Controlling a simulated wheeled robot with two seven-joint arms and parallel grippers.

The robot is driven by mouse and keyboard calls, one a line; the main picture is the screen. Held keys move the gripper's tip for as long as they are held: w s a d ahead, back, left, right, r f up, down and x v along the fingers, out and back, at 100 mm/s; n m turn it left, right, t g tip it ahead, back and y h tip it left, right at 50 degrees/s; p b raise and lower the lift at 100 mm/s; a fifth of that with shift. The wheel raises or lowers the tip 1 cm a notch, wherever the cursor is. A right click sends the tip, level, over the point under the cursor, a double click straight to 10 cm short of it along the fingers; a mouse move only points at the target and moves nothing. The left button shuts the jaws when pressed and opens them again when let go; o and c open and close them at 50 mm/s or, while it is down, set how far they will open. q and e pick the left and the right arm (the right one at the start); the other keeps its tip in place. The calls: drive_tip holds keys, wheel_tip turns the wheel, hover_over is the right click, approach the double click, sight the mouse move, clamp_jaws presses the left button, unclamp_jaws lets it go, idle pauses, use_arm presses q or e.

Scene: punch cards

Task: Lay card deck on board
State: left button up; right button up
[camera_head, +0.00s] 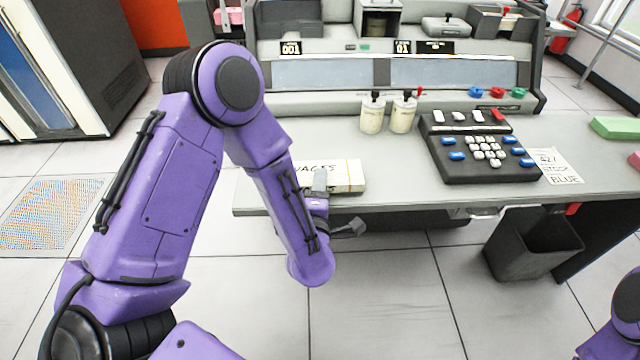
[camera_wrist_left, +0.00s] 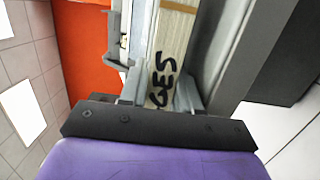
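The card deck (camera_head: 347,174), a pale block with black lettering ending in "AGES", lies flat near the front left edge of the grey desk (camera_head: 400,185). My left gripper (camera_head: 335,204) is at the deck's front side, its fingers spread apart. One finger overlaps the deck in the head view and the other is in front of the desk edge. In the left wrist view the deck (camera_wrist_left: 166,60) shows between the two fingers (camera_wrist_left: 158,90); contact cannot be told. Part of the deck is hidden by my arm. I cannot tell which surface is the board. My right gripper is out of view.
Two cream canisters (camera_head: 388,115) and a dark keypad (camera_head: 478,148) stand on the desk. A paper note (camera_head: 552,165) lies right of the keypad. A console (camera_head: 390,70) lines the back. A dark bin (camera_head: 533,245) stands below. The desk between deck and keypad is clear.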

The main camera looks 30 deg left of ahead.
use_arm(q)
drive_tip(key=o, duration=0.4)
drive_tip(key=shift+s+r, duration=0.1)
drive_tip(key=shift+s, duration=0.05)
drive_tip(key=shift+f, duration=0.2)
drive_tip(key=v, duration=1)
drive_tip(key=shift+s+d+r+b, duration=0.1)
drive_tip(key=shift+s+r+b, duration=0.1)
drive_tip(key=shift+b, duration=0.1)
